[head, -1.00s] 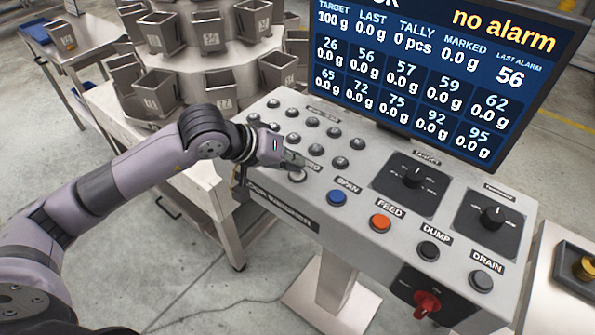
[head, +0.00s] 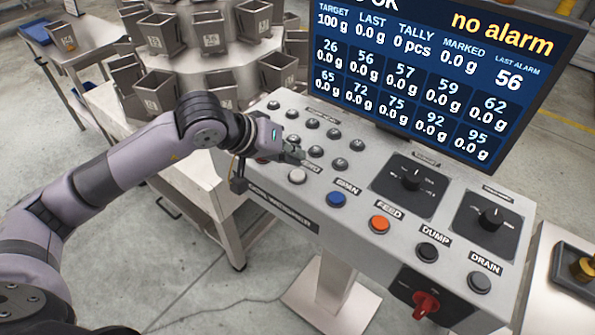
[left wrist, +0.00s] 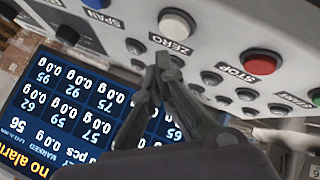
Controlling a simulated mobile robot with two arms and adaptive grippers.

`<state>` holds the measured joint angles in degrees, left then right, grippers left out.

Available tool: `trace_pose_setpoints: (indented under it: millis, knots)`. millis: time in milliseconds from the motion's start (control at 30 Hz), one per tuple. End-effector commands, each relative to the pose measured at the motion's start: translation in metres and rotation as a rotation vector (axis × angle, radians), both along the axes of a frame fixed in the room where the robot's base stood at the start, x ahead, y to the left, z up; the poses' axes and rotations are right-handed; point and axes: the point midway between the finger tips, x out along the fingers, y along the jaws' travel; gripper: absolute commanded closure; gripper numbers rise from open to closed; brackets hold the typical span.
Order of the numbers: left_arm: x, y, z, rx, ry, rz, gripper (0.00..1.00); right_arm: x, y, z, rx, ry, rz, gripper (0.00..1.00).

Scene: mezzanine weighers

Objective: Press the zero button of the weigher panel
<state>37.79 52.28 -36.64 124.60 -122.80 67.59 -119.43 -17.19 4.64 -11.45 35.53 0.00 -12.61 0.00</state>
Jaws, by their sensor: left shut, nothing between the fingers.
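The weigher panel (head: 330,222) is a sloping grey console with a row of large buttons. The zero button (head: 297,176) is round and pale, toward the panel's left end; its label is partly covered in the head view. In the left wrist view the zero button (left wrist: 177,24) shows whole beside its ZERO label (left wrist: 170,43). My left gripper (head: 302,158) is shut and empty. Its fingertips are apart from the button, over the panel just behind it on the screen side. In the left wrist view the fingertips (left wrist: 167,62) appear near the label. My right gripper is not in view.
The blue SPAN button (head: 337,199) and orange FEED button (head: 380,224) lie to the right. The red STOP button (left wrist: 259,62) is on the zero button's other side. Small grey buttons (head: 316,151) lie behind. The screen (head: 440,75) rises at the back, reading "no alarm".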

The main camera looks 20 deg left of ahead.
Motion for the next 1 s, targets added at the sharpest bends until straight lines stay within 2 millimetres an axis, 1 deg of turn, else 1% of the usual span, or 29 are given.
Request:
trace_pose_setpoints:
  millis: [33,100,300,367,1000]
  knots:
    - [0.001,0.000,0.009,0.000,-0.004,0.000,1.00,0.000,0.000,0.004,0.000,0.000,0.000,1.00]
    - [0.000,0.000,0.016,0.000,-0.004,0.000,1.00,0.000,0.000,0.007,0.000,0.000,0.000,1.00]
    - [0.000,0.000,0.035,0.000,-0.002,0.000,1.00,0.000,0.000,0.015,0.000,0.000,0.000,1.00]
    - [0.000,0.000,0.039,0.000,-0.002,0.000,1.00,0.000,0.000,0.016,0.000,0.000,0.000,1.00]
    - [0.000,0.000,0.039,0.000,-0.001,0.001,1.00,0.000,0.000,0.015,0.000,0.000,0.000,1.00]
